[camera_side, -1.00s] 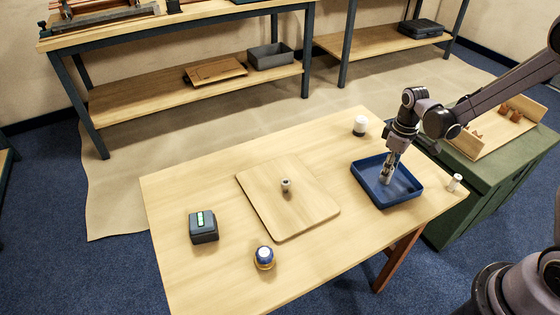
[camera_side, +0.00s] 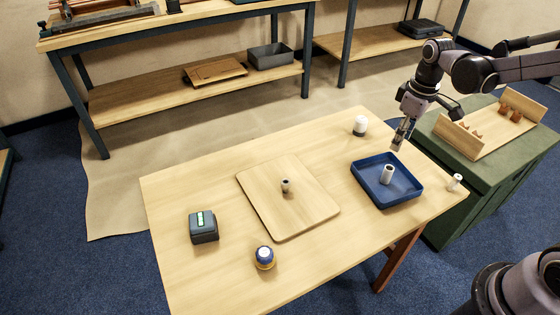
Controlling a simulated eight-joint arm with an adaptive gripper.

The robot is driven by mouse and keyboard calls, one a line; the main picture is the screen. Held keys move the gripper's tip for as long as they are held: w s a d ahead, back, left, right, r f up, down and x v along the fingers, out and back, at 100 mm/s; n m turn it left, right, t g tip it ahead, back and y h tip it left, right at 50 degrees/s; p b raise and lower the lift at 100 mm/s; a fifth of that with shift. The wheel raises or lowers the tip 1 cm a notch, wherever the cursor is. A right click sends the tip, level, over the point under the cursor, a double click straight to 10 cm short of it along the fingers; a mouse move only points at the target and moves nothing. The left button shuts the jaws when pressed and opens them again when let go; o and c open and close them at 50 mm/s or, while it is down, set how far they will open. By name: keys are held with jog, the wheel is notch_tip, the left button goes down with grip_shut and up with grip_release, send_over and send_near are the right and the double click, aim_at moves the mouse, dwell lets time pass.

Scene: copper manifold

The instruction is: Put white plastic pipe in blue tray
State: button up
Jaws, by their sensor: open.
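The white plastic pipe (camera_side: 387,174) stands upright inside the blue tray (camera_side: 412,196), near the tray's middle. The tray sits at the right end of the wooden table. My gripper (camera_side: 396,147) is open and empty, above the tray's back edge and up from the pipe, apart from both.
A wooden board (camera_side: 290,215) with a small pipe-like piece (camera_side: 286,186) lies mid-table. A dark box with a green display (camera_side: 203,227), a blue-and-yellow round item (camera_side: 265,258), a white-topped jar (camera_side: 360,126) and a small white cylinder (camera_side: 454,182) also stand on the table.

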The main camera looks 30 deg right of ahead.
jog(key=s+a+r+m+t, duration=0.4)
jog(key=s+a+r+t, duration=0.2)
jog(key=s, duration=0.4)
jog(key=shift+s+a, duration=0.3)
jog(key=shift+a, duration=0.6)
